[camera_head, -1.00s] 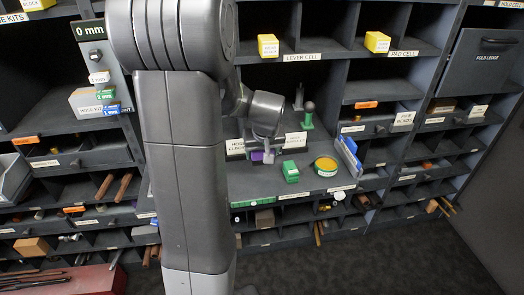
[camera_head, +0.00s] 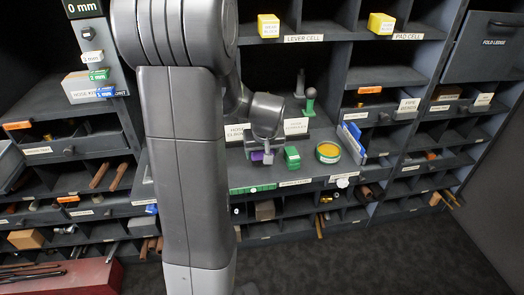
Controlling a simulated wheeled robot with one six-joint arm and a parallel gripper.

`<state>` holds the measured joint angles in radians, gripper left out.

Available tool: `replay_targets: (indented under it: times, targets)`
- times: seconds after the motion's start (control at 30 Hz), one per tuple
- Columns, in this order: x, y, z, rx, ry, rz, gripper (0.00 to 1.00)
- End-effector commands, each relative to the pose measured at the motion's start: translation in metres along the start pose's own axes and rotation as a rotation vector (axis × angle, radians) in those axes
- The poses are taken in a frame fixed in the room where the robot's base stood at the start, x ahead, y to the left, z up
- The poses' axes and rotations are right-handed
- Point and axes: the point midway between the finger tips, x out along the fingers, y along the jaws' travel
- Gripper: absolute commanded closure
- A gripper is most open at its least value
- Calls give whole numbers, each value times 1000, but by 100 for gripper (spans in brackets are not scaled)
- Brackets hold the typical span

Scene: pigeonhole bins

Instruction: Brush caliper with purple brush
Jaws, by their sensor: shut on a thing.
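My gripper (camera_head: 268,157) is partly hidden behind my arm, low over the work shelf in the middle bay. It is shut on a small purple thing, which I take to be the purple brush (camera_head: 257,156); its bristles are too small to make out. A green block (camera_head: 292,157) sits just right of my gripper. I cannot tell whether they touch, or whether this block is the caliper. No other thing is clearly a caliper.
A green knobbed post (camera_head: 310,100) stands behind. Drawers and pigeonholes surround the bay. Dark floor (camera_head: 400,255) is clear at lower right.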

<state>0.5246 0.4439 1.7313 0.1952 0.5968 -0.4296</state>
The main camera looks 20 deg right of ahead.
Motion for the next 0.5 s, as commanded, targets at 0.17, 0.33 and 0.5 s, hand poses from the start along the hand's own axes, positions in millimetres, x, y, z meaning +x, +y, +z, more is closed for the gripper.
replay_targets:
  times: [0.17,0.33,0.5]
  targets:
    - [13,0,5,0,0,0,55]
    - [22,0,9,0,0,0,55]
    - [18,0,8,0,0,0,11]
